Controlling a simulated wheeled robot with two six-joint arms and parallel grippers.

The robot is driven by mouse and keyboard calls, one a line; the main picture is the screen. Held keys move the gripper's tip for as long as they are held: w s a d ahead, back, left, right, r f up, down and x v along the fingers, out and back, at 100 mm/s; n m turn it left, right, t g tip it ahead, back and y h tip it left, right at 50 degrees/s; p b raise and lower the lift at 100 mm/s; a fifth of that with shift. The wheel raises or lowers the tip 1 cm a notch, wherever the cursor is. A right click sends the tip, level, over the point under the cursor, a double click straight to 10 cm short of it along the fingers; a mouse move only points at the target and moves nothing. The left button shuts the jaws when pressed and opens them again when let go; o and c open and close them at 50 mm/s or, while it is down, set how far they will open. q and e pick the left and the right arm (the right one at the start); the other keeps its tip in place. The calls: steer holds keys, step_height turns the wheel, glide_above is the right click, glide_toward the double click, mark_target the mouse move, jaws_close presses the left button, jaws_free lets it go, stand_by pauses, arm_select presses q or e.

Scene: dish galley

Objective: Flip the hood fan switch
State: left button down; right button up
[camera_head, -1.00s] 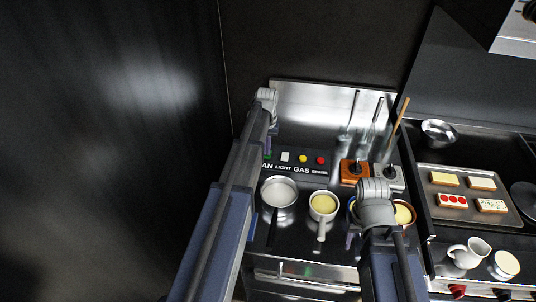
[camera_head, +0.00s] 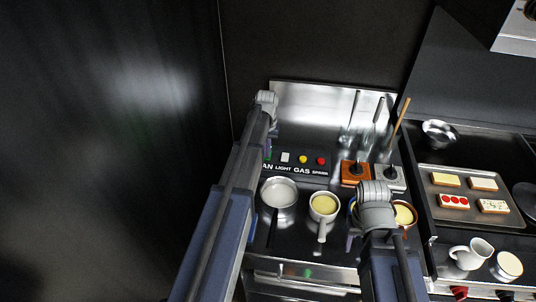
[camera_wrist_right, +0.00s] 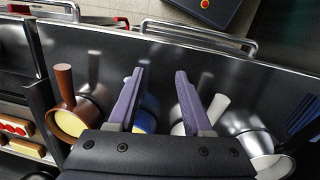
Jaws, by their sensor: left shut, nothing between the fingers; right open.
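A dark switch panel (camera_head: 310,170) stands at the back of the counter, lettered "AN", "LIGHT", "GAS" and a fourth small word. The first letter of the left label is hidden by my left arm. A green fan switch (camera_head: 268,156) shows partly beside that arm, above the label; its position cannot be told. My left gripper (camera_head: 272,133) is shut and empty near the panel's left end, mostly hidden by its wrist; contact cannot be told. My right gripper (camera_wrist_right: 161,85) is open and empty above the pots in the right wrist view.
White, yellow and red controls (camera_head: 303,159) sit right of the fan switch. A steel pan (camera_head: 279,190) and a cream-filled pot (camera_head: 323,204) stand in front of the panel. Orange (camera_head: 352,173) and grey (camera_head: 391,178) boxes stand to the right. A tray (camera_head: 462,213) holds several toasts.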

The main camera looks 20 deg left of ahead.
arm_select(q)
step_height(320, 180, up, 7)
steer(key=p, duration=0.6)
steer(key=shift+p, duration=0.35)
arm_select(e)
step_height(320, 180, up, 7)
arm_select(q)
steer(key=shift+f, duration=0.1)
arm_select(e)
steer(key=shift+f, duration=0.1)
